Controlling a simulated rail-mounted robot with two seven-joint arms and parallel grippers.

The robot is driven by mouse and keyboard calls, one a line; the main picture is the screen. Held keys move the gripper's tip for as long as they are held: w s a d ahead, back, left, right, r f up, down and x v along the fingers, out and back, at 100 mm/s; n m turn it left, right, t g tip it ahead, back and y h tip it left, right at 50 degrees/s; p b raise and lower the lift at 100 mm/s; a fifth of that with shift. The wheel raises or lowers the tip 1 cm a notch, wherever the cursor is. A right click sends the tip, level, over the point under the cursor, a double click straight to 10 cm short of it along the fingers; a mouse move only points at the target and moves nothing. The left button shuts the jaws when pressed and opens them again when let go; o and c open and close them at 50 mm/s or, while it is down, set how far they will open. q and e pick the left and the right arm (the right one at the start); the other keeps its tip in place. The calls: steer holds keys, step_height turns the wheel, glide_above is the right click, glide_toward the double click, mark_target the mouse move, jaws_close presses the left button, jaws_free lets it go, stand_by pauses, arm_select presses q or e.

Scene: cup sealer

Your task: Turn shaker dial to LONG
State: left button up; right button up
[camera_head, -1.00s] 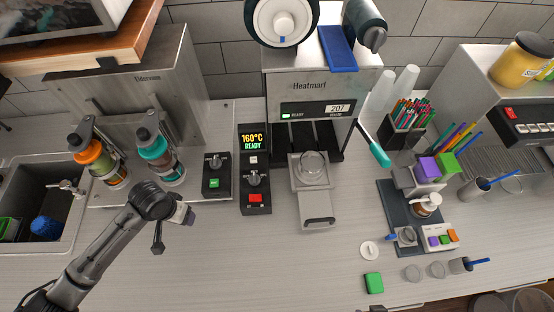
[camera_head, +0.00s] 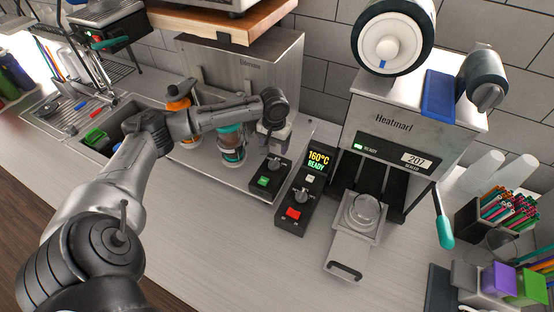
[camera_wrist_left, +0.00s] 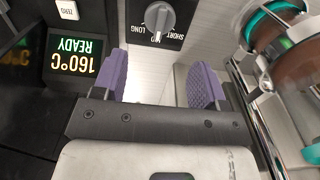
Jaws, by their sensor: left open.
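The shaker dial (camera_head: 274,166) is a grey knob on a small black control box (camera_head: 264,187) with a green button. In the left wrist view the dial (camera_wrist_left: 158,18) has LONG, MID and SHORT labels around it, and its white mark appears to point near MID. My left gripper (camera_head: 272,141) is just above and behind the box in the head view. In the left wrist view its two purple fingers (camera_wrist_left: 160,82) are apart with nothing between them, and the dial lies beyond their tips, apart from them. My right gripper is not in view.
A black panel reading 160°C READY (camera_head: 318,162) stands right of the box. The Heatmarl sealer (camera_head: 402,125) is further right. The shaker's bottles, orange-topped (camera_head: 180,100) and teal (camera_head: 230,140), are on the left.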

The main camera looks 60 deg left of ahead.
mark_target(275, 160)
arm_select(q)
step_height(275, 160, down, 8)
steer(key=shift+r, duration=0.1)
stand_by(0.4)
steer(key=shift+c, duration=0.3)
